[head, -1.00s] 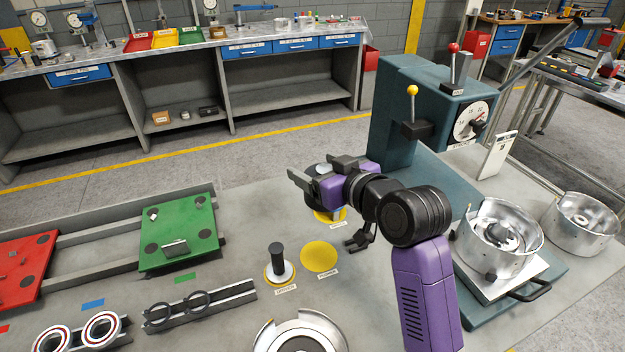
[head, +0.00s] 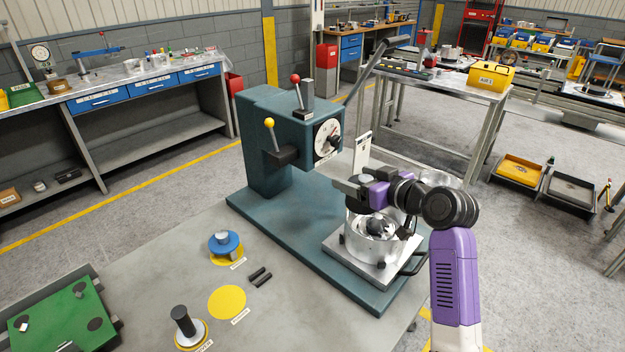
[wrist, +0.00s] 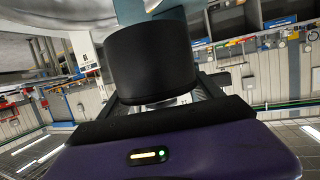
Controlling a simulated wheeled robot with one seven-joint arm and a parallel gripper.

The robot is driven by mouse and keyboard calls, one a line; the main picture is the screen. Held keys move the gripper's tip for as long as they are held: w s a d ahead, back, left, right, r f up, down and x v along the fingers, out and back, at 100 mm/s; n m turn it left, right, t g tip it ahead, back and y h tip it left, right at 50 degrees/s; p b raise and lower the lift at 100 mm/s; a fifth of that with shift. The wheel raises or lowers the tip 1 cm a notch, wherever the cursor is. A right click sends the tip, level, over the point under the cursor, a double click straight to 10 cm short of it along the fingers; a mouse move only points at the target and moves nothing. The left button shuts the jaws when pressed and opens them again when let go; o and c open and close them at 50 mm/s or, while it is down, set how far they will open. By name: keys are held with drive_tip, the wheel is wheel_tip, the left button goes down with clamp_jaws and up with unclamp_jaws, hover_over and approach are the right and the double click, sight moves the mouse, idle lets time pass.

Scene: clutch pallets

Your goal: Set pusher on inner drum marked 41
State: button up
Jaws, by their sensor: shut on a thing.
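My gripper (head: 350,187) is shut on the pusher. A wide black cylinder (wrist: 150,62), which I take for the pusher's handle, sits between the fingers in the wrist view. In the head view my gripper is over the rim of the silver drum (head: 360,247) on the press's plate. The pusher's lower end is hard to make out, and I cannot tell if it touches the drum. A round hub (head: 377,226) shows inside that drum. Another drum (head: 436,180) stands behind, partly hidden by my arm. I cannot read the number 41 on either.
The teal press (head: 262,150) with its lever and dial stands left of the drum. A white card (head: 362,150) stands close behind my gripper. A bare yellow spot (head: 227,302), a blue part (head: 225,243) and a black-handled tool (head: 184,322) are on the table at left.

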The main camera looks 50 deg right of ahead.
drive_tip(key=shift+m+h, duration=0.3)
drive_tip(key=s+d, duration=0.3)
drive_tip(key=shift+s+d, duration=0.1)
drive_tip(key=shift+d, duration=0.05)
drive_tip(key=shift+f+b, duration=2.7)
drive_tip(key=shift+f, duration=0.75)
drive_tip(key=shift+f, duration=0.2)
drive_tip(key=o, duration=2)
drive_tip(key=shift+f, duration=0.1)
drive_tip(key=shift+r+p, duration=3.6)
drive_tip(key=shift+r, duration=1)
